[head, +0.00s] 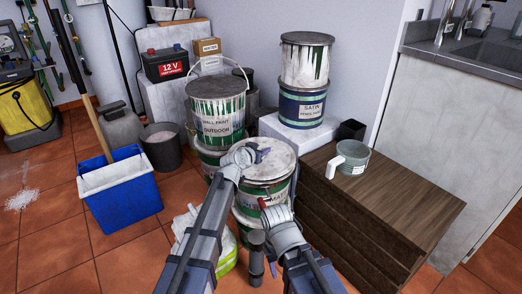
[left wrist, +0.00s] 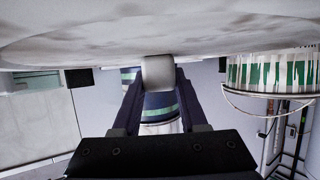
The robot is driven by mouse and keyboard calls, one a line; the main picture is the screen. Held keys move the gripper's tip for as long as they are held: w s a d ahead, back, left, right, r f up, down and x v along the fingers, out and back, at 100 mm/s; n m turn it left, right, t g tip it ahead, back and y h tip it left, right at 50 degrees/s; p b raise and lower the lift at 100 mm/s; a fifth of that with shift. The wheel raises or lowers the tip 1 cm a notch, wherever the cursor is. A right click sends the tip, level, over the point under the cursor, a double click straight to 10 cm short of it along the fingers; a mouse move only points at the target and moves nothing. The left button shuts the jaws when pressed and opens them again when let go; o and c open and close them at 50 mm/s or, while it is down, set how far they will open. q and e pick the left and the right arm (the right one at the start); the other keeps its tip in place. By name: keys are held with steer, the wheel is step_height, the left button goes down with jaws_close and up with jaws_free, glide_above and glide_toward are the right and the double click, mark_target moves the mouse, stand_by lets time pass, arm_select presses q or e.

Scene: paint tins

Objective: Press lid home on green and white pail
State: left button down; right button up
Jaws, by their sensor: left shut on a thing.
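The green and white pail (head: 262,190) stands in the middle of the head view, on top of another tin. Its pale, smudged lid (head: 277,158) lies over its top. I cannot tell whether the lid's rim is fully down all round. My left gripper (head: 260,152) is just above the lid. In the left wrist view, which is upside down, its fingers (left wrist: 158,75) are shut on a small pale block-like knob (left wrist: 158,82) against the lid (left wrist: 150,35). My right gripper (head: 275,208) is in front of the pail's side; its jaws are unclear.
A pail marked wall paint outdoor (head: 217,110), its handle raised, stands close behind on the left. Stacked tins (head: 302,105) stand behind on the right. A blue bucket (head: 125,190) is at left.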

mark_target(253, 167)
arm_select(q)
steer(key=shift+f+b, duration=0.85)
steer(key=shift+f, duration=0.1)
stand_by(1.1)
steer(key=shift+c, duration=1.8)
jaws_free()
steer(key=shift+r, duration=0.1)
steer(key=p+v, duration=0.3)
steer(key=v, duration=0.5)
